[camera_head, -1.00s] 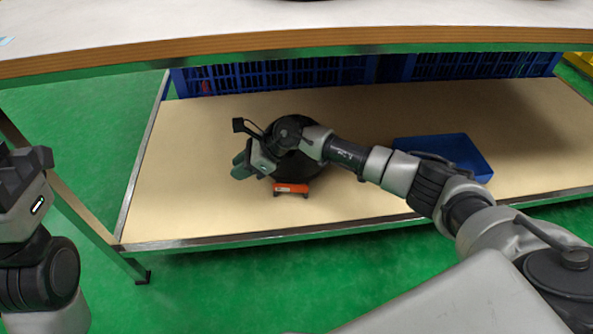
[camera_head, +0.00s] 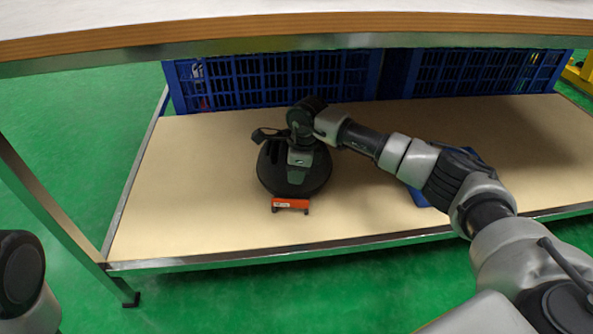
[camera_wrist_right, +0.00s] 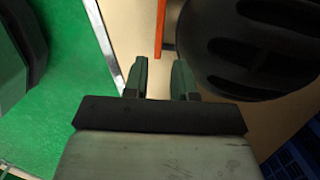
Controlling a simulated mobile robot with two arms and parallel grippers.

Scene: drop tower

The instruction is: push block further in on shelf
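An orange-red block (camera_head: 290,204) lies on the beige lower shelf (camera_head: 200,225), close to its front edge. It also shows in the right wrist view (camera_wrist_right: 160,28). A round dark object (camera_head: 290,183) stands right behind the block. My right gripper (camera_head: 300,160) is over the dark object in the head view, its fingers hard to make out there. In the right wrist view its two fingers (camera_wrist_right: 160,80) are apart with nothing between them, beside the dark object (camera_wrist_right: 255,50) and below the block in the picture. My left gripper is out of view.
A blue bin (camera_head: 418,197) is mostly hidden behind my right arm. Blue crates (camera_head: 270,82) line the shelf's back. The white upper shelf (camera_head: 300,12) hangs above. A metal rim (camera_head: 220,260) runs along the front. The shelf's left part is clear.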

